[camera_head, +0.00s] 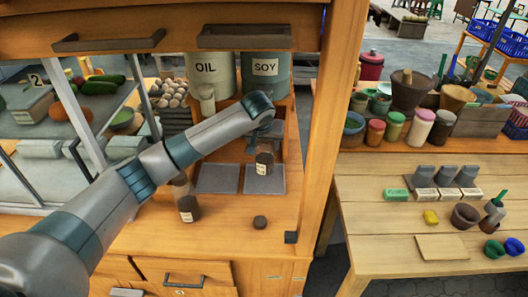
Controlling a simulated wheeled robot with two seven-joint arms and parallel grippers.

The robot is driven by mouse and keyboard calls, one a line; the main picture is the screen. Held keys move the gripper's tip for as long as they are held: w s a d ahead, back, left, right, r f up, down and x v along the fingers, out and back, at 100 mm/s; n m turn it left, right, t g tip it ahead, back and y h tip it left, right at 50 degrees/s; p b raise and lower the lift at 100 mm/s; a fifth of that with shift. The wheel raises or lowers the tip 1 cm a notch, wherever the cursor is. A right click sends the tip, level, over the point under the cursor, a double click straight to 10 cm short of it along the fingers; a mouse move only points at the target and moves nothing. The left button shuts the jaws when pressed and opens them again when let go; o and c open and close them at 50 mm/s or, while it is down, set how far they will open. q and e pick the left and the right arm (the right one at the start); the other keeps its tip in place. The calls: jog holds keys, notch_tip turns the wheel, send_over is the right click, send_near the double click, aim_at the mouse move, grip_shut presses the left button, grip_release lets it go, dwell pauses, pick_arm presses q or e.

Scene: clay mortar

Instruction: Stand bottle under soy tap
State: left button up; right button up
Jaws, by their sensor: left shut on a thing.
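The soy container (265,82) is a dark green drum labelled SOY on a wooden stand; its tap is hidden behind my arm. My left gripper (265,138) is in front of it, shut on a small dark bottle (264,160) with a white label. The bottle is upright over the right-hand dark grey pad (277,184); I cannot tell whether it touches the pad. My fingers are partly hidden. My right gripper is not in view.
A cream OIL container (207,75) stands left of the soy, with a second grey pad (217,179) below. Another dark bottle (187,207) stands near my forearm. A wooden post (331,125) rises at the right.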

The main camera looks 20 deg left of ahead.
aim_at(264, 152)
pick_arm(q)
notch_tip(264, 152, down, 2)
jog(key=shift+f+p, duration=0.25)
jog(key=shift+p, duration=0.65)
jog(key=shift+f, duration=0.6)
jog(key=o, duration=1.6)
jog(key=shift+c, duration=0.2)
jog(key=shift+s, duration=0.1)
jog(key=shift+s+r, duration=0.25)
jog(key=shift+r, duration=0.35)
jog(key=a+b+v, duration=0.1)
jog(key=b+v, duration=0.1)
jog(key=v, duration=0.8)
jog(key=shift+s+d+r+b, duration=0.15)
jog(key=shift+d+r+b, duration=0.3)
jog(key=shift+d, duration=0.1)
